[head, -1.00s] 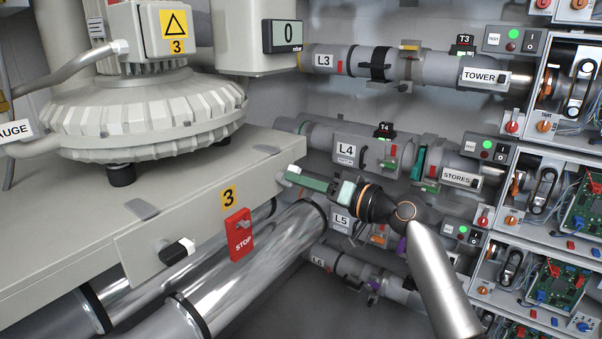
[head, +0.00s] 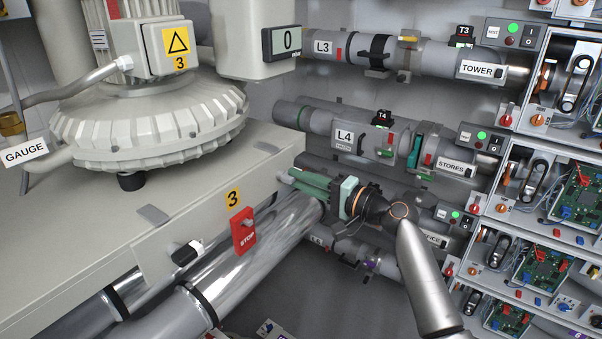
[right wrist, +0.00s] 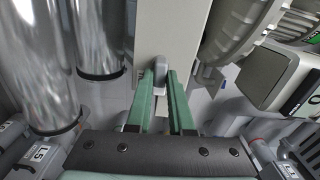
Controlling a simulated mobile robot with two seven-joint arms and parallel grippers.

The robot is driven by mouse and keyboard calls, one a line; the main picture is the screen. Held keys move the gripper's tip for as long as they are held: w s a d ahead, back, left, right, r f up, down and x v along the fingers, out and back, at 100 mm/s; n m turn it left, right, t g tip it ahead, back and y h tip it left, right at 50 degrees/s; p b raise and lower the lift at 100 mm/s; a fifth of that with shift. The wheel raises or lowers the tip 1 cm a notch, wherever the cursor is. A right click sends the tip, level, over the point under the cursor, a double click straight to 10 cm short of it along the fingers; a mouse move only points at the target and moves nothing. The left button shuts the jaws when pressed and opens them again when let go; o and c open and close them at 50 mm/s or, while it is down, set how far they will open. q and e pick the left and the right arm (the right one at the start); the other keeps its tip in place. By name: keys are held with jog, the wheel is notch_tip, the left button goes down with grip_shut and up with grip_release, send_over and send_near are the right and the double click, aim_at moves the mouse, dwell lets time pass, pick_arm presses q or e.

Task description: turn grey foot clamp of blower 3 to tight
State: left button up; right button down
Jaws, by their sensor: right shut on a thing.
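My right gripper (head: 293,178) reaches in from the right to the right end of blower 3's plinth (head: 215,180). Its green fingers are shut on a small grey rounded piece, which I take for the grey foot clamp (right wrist: 160,68). In the right wrist view this piece stands between the fingertips (right wrist: 160,88), against the pale end face of the plinth. In the head view the fingers mostly hide it, and I cannot read its setting. Blower 3 (head: 150,125) stands on the plinth with a yellow 3 label. My left gripper is not in view.
A red STOP switch (head: 243,232) and a black knob with a pale tip (head: 187,252) sit on the plinth front. Shiny pipes (head: 260,260) run below. Labelled pipe L4 (head: 345,138) and open electronics racks (head: 560,190) stand to the right.

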jog(key=shift+m, duration=0.5)
jog(key=c, duration=0.8)
grip_release()
jog(key=b+v, duration=0.1)
jog(key=v, duration=1.1)
jog(key=shift+s+d+b, duration=0.15)
jog(key=shift+d+b, duration=0.05)
jog(key=shift+b, duration=0.2)
